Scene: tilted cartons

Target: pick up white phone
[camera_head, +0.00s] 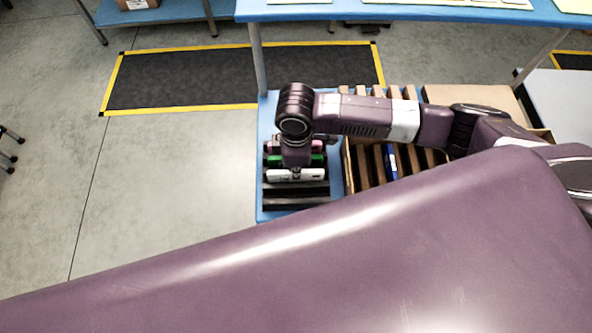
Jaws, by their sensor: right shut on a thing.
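The white phone (311,175) lies crosswise in a dark slotted rack (296,204) on the blue table (265,120). My right gripper (296,170) points down over the phone and is shut on it. The fingertips are small and partly hidden by the wrist above them. I cannot tell whether the phone is clear of its slot. My left gripper is not in view.
A green item (318,160) and a pink item sit in the rack behind the phone. To the right is a wooden carton (348,181) with brown dividers and a blue item (390,162). Another blue table (420,13) stands behind.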

